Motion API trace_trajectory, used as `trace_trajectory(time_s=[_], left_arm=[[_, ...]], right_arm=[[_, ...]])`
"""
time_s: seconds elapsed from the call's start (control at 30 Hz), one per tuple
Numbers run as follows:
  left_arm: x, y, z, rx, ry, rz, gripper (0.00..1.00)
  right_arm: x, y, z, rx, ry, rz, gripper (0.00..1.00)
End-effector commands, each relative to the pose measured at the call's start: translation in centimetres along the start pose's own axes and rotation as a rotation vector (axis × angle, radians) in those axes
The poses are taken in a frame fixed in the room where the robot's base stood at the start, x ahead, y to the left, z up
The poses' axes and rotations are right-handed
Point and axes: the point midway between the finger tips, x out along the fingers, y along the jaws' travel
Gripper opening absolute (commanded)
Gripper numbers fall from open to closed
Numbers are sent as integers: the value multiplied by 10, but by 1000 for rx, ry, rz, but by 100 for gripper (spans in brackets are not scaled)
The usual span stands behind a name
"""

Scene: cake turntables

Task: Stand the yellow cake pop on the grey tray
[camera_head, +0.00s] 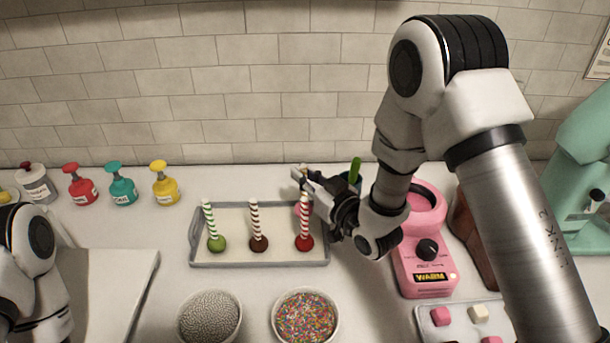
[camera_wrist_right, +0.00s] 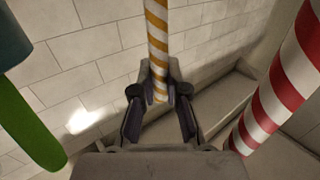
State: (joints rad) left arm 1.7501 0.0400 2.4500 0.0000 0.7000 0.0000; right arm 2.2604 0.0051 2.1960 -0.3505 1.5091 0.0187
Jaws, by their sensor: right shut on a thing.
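My right gripper (camera_head: 304,178) is shut on the yellow cake pop's yellow-and-white striped stick (camera_wrist_right: 157,40), near the back right of the grey tray (camera_head: 258,264). On the tray, three cake pops stand in a row, balls down: green (camera_head: 216,243), brown (camera_head: 258,243) and red (camera_head: 304,242). The red pop's striped stick (camera_wrist_right: 278,95) is close beside my right gripper (camera_wrist_right: 160,100) in the wrist view. I cannot tell whether the held pop touches the tray. My left gripper is out of view.
A green handle (camera_head: 355,170) rises from a dark cup behind my right wrist. A pink warmer (camera_head: 425,275) stands right of the tray. Bowls of silver beads (camera_head: 209,318) and sprinkles (camera_head: 306,316) stand in front. Coloured bottles (camera_head: 122,188) line the back left.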

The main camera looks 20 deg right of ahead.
Motion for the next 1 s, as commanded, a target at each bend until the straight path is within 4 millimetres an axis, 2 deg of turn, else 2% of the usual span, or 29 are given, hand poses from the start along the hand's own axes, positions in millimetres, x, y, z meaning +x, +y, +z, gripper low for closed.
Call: trace_trajectory(time_s=[0.03, 0.73, 1.0], left_arm=[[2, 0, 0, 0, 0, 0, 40], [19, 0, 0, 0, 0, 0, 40], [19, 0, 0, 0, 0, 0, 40]], right_arm=[[-1, 0, 7, 2, -14, 0, 0], [-1, 0, 24, 1, -6, 0, 0], [-1, -1, 27, 2, -14, 0, 0]])
